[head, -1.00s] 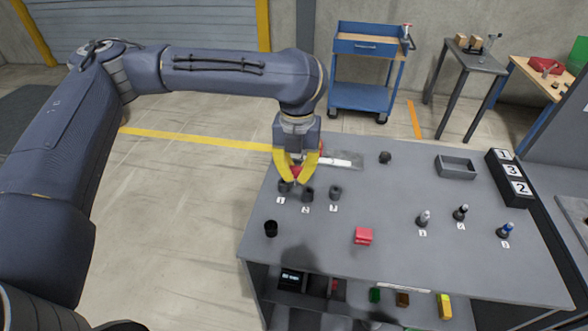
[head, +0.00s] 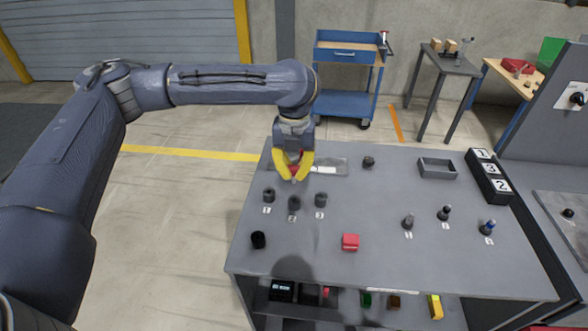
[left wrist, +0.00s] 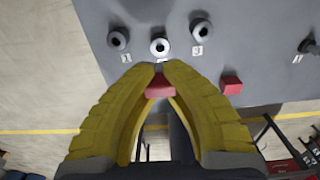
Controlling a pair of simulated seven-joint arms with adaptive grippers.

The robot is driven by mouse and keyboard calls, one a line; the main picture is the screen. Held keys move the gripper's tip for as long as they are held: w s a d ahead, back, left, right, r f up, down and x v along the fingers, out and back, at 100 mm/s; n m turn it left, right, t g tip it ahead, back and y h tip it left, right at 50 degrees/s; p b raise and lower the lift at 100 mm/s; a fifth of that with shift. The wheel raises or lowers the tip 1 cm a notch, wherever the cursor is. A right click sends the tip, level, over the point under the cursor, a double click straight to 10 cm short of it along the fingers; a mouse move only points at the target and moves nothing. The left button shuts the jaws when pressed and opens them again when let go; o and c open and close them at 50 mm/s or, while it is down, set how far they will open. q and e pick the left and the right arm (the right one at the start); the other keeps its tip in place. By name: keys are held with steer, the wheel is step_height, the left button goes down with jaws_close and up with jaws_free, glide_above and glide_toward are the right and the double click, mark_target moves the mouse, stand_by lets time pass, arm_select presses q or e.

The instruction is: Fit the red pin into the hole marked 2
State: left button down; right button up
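My left gripper (head: 294,176) has yellow fingers shut on the red pin (left wrist: 160,87). The pin shows red between the fingertips in the left wrist view and is largely hidden in the head view. Three dark round sockets stand in a row on the grey table: the one marked 1 (head: 268,196), the one marked 2 (head: 294,204) and the one marked 3 (head: 320,200). In the head view the fingertips appear just behind the middle socket. In the left wrist view the middle socket (left wrist: 159,46) lies straight beyond the fingertips. The pin appears apart from it. My right gripper is not in view.
A red block (head: 350,242) and a black cup (head: 258,240) stand in front of the sockets. Several numbered pegs, one blue-topped (head: 487,227), stand at right. A grey tray (head: 437,168) and a numbered black rack (head: 489,176) are at back right. The table's middle is mostly clear.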

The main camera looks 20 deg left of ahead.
mark_target(294, 182)
arm_select(q)
steer(key=shift+f, duration=2.65)
steer(key=shift+f, duration=1.4)
stand_by(4.0)
